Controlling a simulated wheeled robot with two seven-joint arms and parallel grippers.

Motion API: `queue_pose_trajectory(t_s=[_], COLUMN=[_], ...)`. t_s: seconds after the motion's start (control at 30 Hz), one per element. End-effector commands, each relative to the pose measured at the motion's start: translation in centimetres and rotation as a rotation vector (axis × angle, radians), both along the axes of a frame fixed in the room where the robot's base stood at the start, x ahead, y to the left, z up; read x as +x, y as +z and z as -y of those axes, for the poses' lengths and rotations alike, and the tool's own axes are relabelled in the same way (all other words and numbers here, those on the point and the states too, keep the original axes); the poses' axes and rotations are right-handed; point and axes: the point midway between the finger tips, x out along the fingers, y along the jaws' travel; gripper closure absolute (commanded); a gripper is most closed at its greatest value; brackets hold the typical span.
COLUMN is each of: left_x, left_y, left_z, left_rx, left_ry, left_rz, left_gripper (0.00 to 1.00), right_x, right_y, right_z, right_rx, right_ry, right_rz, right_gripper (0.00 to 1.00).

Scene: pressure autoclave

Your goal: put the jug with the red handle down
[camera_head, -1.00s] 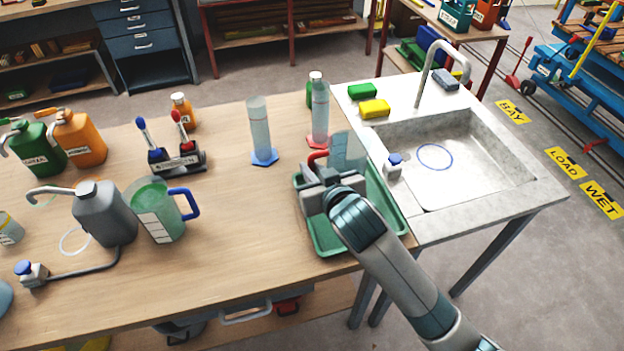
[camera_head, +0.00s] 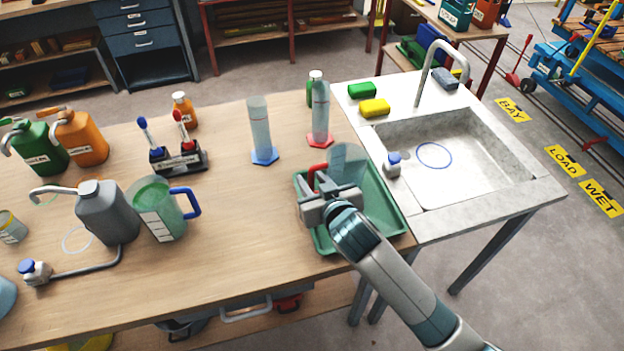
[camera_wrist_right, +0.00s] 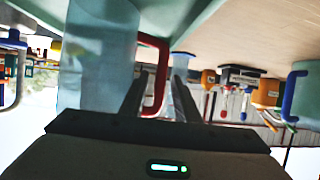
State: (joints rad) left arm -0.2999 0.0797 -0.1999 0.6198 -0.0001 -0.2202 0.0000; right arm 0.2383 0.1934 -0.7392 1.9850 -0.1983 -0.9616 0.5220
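The jug with the red handle (camera_head: 347,163) is clear and bluish, and stands upright in the green tray (camera_head: 384,204) at the table's right end. My right gripper (camera_head: 318,186) is at its red handle, on the jug's left side. In the right wrist view, which is upside down, the jug (camera_wrist_right: 95,60) fills the left part. There the red handle (camera_wrist_right: 160,85) lies between the two fingers, with a gap beside it, so the gripper looks open around it. The gripper partly hides the jug's lower part in the head view. My left gripper is not in view.
Two cylinders, blue-based (camera_head: 259,130) and red-based (camera_head: 320,115), stand behind the tray. A sink (camera_head: 460,160) adjoins on the right. A blue-handled jug (camera_head: 160,212) and a grey canister (camera_head: 105,215) stand left. The table between them and the tray is clear.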

Motion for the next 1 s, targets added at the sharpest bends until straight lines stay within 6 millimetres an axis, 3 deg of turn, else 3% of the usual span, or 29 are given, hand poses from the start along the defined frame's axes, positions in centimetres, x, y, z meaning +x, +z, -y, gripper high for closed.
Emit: queue_pose_trajectory(t_s=[0.4, 0.57, 1.0], left_x=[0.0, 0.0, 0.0], left_y=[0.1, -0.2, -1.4], left_z=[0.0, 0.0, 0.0], left_rx=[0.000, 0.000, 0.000], left_ry=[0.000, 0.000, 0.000], left_rz=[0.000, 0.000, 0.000], left_gripper=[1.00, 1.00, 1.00], right_x=[0.0, -0.9, -6.7], right_y=[0.4, 0.7, 3.3], right_z=[0.0, 0.3, 2.7], right_rx=[0.000, 0.002, 0.002], right_ry=[0.000, 0.001, 0.001], right_rz=[0.001, 0.000, 0.001], right_gripper=[0.70, 0.70, 0.70])
